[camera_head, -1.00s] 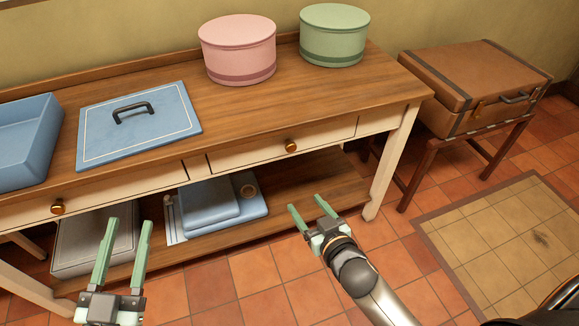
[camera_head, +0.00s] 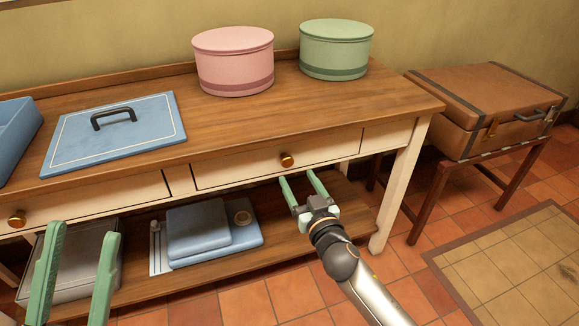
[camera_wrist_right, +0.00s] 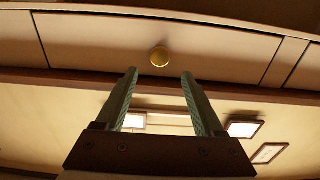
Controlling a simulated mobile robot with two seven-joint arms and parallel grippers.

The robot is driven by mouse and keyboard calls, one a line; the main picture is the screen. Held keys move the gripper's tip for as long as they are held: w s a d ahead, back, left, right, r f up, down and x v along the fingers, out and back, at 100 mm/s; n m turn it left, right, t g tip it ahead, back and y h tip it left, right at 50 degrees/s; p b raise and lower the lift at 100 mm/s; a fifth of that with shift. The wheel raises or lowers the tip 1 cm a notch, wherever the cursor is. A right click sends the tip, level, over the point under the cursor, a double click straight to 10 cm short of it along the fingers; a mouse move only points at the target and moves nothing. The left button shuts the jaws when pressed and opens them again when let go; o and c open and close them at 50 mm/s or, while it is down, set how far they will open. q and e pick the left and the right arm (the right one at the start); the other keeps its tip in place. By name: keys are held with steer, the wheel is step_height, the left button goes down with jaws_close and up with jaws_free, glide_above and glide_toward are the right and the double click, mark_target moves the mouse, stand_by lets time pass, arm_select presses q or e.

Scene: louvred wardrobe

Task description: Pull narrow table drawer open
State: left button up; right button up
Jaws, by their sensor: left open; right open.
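The narrow wooden table (camera_head: 330,105) has two cream drawers, both shut. The right drawer (camera_head: 235,170) has a round brass knob (camera_head: 286,160); the drawer (camera_wrist_right: 100,45) and knob (camera_wrist_right: 160,57) also show in the right wrist view. The left drawer (camera_head: 100,197) has its own brass knob (camera_head: 16,219). My right gripper (camera_head: 302,178) is open and empty, just below the right knob and apart from it. In the right wrist view the knob lies beyond and between the open fingertips (camera_wrist_right: 160,72). My left gripper (camera_head: 82,232) is open and empty at the lower left, below the left drawer.
On the tabletop are a pink round box (camera_head: 234,65), a green round box (camera_head: 336,52), a blue lid (camera_head: 115,140) and a blue tray (camera_head: 15,135). The lower shelf (camera_head: 340,205) holds blue folded items (camera_head: 200,228) and a grey box (camera_head: 80,265). A brown suitcase (camera_head: 485,110) stands on a stand at right.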

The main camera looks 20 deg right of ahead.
mark_target(288, 162)
steer(key=w+b, duration=0.1)
steer(key=w, duration=0.5)
steer(key=shift+w+a, duration=0.15)
steer(key=shift+w, duration=0.25)
jaws_close()
stand_by(1.1)
